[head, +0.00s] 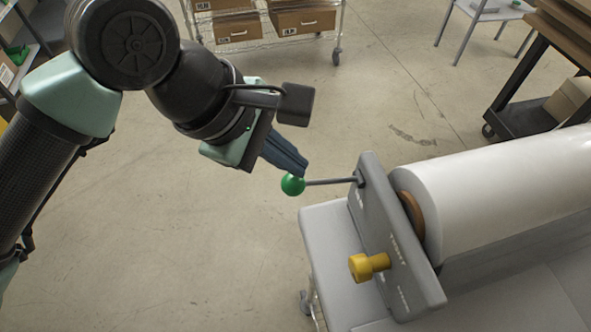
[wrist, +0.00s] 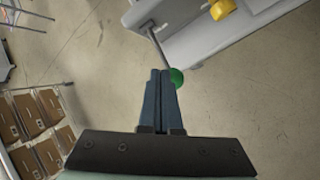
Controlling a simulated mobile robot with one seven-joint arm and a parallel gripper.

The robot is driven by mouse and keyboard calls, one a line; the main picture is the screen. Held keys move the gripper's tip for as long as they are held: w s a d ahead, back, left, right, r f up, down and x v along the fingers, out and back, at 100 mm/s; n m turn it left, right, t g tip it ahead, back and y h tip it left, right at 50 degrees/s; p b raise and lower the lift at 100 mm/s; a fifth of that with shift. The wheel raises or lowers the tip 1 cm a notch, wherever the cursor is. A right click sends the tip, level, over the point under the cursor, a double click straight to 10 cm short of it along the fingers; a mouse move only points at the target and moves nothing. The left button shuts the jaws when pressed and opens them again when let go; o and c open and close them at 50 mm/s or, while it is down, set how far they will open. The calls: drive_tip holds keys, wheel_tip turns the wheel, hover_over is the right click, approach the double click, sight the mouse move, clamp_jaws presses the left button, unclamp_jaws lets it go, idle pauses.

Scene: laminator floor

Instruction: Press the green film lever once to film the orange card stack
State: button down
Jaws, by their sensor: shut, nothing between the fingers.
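The green film lever has a round green knob (head: 292,185) on a thin dark rod that runs right to the grey end plate of the laminator (head: 395,235). My gripper (head: 300,169) is shut and empty, with its fingertips right at the top of the knob. In the wrist view the knob (wrist: 177,77) shows partly behind the tips of my gripper (wrist: 160,72). I cannot tell for certain whether they touch. The rod looks close to level in the head view. The orange card stack is not in view.
A yellow knob (head: 369,265) sticks out of the end plate below the lever. A large white film roll (head: 500,185) lies behind the plate. A wire rack with cardboard boxes (head: 305,20) and a dark cart (head: 525,115) stand farther back. The floor left of the laminator is clear.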

drive_tip(key=shift+s+a+f+b, duration=0.1)
drive_tip(key=shift+a+f+b, duration=0.1)
drive_tip(key=shift+f+b, duration=0.7)
idle(0.9)
drive_tip(key=shift+r, duration=0.25)
idle(0.5)
drive_tip(key=shift+w+d+r, duration=0.1)
drive_tip(key=shift+d+r, duration=0.1)
drive_tip(key=shift+r, duration=0.5)
drive_tip(key=shift+w+d+r, duration=0.1)
drive_tip(key=shift+d+r, duration=0.05)
drive_tip(key=shift+r, duration=0.5)
drive_tip(key=shift+r, duration=0.2)
drive_tip(key=r+p, duration=0.1)
drive_tip(key=r, duration=0.1)
drive_tip(key=d+r, duration=0.1)
drive_tip(key=r, duration=0.1)
drive_tip(key=shift+w+d+r+p, duration=0.2)
drive_tip(key=shift+r+p, duration=0.05)
drive_tip(key=shift+p, duration=0.15)
